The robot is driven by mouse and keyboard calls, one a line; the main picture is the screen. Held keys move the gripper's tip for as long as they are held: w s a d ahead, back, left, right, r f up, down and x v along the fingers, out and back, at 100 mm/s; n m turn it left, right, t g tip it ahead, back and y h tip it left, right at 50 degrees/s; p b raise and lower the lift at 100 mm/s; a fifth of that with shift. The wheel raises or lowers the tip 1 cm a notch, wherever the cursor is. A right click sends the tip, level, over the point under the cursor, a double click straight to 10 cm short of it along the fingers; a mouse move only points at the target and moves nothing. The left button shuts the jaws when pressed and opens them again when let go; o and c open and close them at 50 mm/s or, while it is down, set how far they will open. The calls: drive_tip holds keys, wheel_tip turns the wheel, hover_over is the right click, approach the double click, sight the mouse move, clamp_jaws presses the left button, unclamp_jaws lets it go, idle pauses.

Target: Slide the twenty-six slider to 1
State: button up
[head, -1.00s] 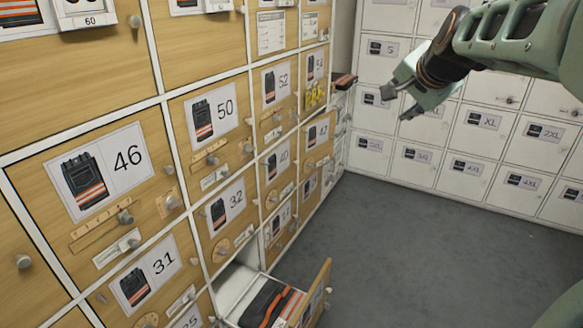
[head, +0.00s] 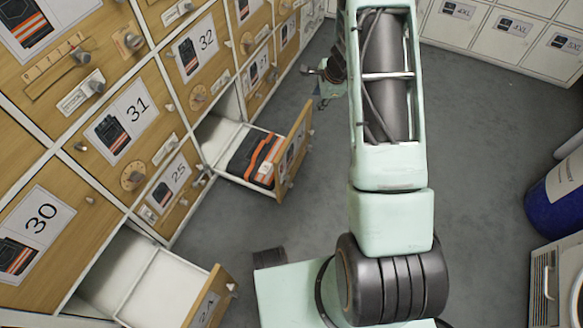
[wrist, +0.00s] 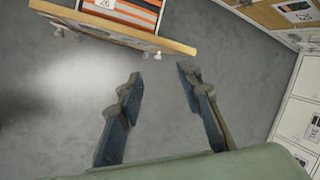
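My gripper (wrist: 160,74) is open and empty over the floor, apart from the drawer front. In the head view my gripper (head: 326,78) is small and partly hidden behind my arm.
A second open, empty drawer (head: 150,285) juts out at the lower left. Fronts 30 (head: 40,218), 31 (head: 122,115) and 32 (head: 200,50) bear knobs, dials and sliders. A blue drum (head: 560,195) stands at the right. Grey floor (head: 480,150) is open between.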

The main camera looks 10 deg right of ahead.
drive_tip(key=s+a+f+m+b, duration=0.1)
drive_tip(key=s+f, duration=0.2)
drive_tip(key=f, duration=0.3)
drive_tip(key=s+a+f+m+g+y, duration=0.1)
drive_tip(key=s+f+m, duration=0.1)
drive_tip(key=f, duration=0.3)
drive_tip(key=s+a+f+m+b, duration=0.1)
drive_tip(key=s+f, duration=0.2)
drive_tip(key=f, duration=0.3)
drive_tip(key=m+g+y, duration=0.1)
drive_tip(key=m+y, duration=0.1)
drive_tip(key=m, duration=0.1)
approach(292, 184)
drive_tip(key=shift+h, duration=0.3)
drive_tip(key=b+x, duration=0.1)
drive_tip(key=x, duration=0.2)
drive_tip(key=b+x, duration=0.3)
drive_tip(key=x, duration=0.2)
drive_tip(key=shift+a+f+b, duration=0.2)
drive_tip(key=shift+a+b, duration=0.15)
drive_tip(key=shift+a, duration=0.05)
clamp_jaws()
